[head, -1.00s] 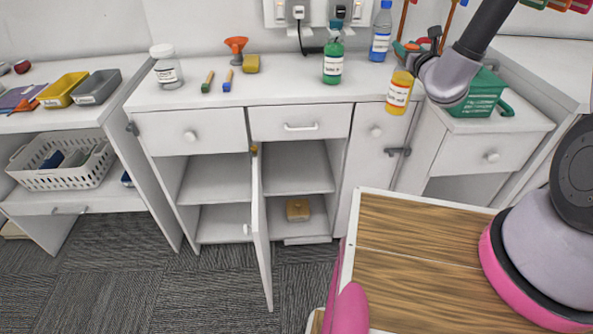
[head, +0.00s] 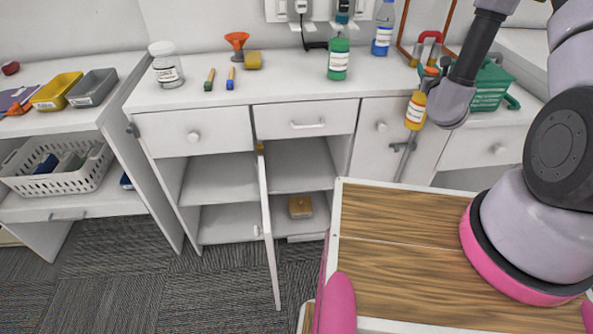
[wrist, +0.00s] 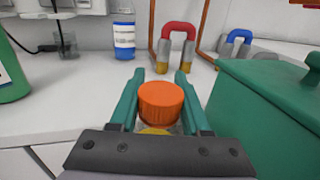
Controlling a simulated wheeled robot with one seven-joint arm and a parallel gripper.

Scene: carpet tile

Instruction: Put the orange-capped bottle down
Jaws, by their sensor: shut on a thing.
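The orange-capped bottle (head: 415,112) is yellow with a white label. My gripper (wrist: 160,90) is shut on it, with one teal finger on each side of the orange cap (wrist: 161,101) in the wrist view. In the head view the bottle hangs roughly upright in front of the counter's front edge, at about the height of the top. Its lower part is hidden in the wrist view. The white counter top (head: 290,85) lies behind it.
A green bottle (head: 338,60) and a blue bottle (head: 382,30) stand on the counter. A red-handled magnet (wrist: 178,45) stands ahead of the gripper, and a green basket (head: 488,88) is close on the right. A cabinet door (head: 268,235) hangs open below. The counter's middle front has free room.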

